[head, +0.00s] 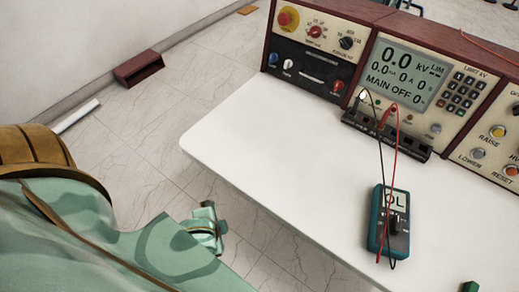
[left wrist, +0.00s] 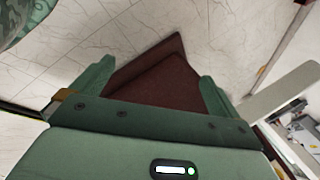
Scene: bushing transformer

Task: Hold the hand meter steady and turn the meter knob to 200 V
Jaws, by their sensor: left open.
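The hand meter (head: 377,226), teal with a dark face, lies on the white table in the head view. Its display reads "OL". Its dark meter knob (head: 397,224) is partly crossed by the red and black leads; its setting is too small to read. My left gripper (left wrist: 156,70) is open in the left wrist view, with nothing held between its fingers. In the head view, a green end part of my left arm is off the table's left edge, well away from the meter. A small green piece at the bottom right edge, probably my right gripper (head: 470,287), is mostly cut off.
The test console (head: 365,65) with displays, buttons and knobs stands along the table's back. Red and black leads run from it to the meter. The white table (head: 270,150) is clear left of the meter. A dark red box (head: 139,68) lies on the floor by the wall.

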